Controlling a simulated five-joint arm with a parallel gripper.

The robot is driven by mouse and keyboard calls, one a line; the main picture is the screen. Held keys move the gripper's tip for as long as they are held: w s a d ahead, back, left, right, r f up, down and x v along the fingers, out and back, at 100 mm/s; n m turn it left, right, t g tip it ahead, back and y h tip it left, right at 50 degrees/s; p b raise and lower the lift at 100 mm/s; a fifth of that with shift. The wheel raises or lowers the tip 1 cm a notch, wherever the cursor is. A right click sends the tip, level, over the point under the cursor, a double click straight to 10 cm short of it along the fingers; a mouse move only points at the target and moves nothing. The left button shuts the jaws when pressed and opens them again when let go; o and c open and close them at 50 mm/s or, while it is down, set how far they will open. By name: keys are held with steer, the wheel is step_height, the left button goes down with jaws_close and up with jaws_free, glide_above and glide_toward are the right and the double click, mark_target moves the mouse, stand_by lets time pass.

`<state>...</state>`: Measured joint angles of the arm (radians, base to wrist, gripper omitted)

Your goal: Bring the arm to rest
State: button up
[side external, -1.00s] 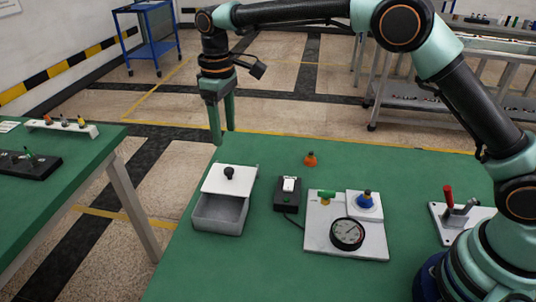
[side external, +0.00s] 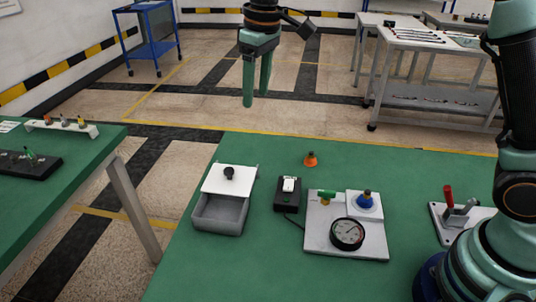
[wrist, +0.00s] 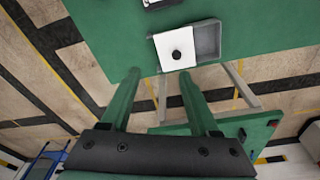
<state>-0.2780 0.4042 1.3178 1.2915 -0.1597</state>
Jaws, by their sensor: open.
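My gripper (side external: 257,98) hangs in the air, fingers pointing down, above and beyond the far edge of the green bench in the side external view. Its two green fingers are apart with nothing between them. In the wrist view, the gripper (wrist: 158,78) shows its spread fingers at either side. No object touches it.
On the green bench (side external: 300,275) stand a grey box (side external: 220,215) with a white knobbed lid, a black switch box (side external: 288,197), an orange knob (side external: 310,159), a gauge plate (side external: 318,237) and a red-handled clamp (side external: 449,197). A second green table (side external: 60,190) is at left.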

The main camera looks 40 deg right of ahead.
steer(key=s+d+r+m+t, duration=0.2)
steer(key=s+d+r, duration=0.2)
steer(key=s+d, duration=0.45)
steer(key=s+d+f+m+t, duration=0.1)
steer(key=s+d+f, duration=0.1)
steer(key=s, duration=0.3)
steer(key=s+d+f+m+t, duration=0.1)
steer(key=s+d+f+m, duration=0.1)
steer(key=s, duration=0.3)
steer(key=shift+s+d+f, duration=0.2)
steer(key=shift+d+f, duration=0.2)
steer(key=shift+d, duration=0.1)
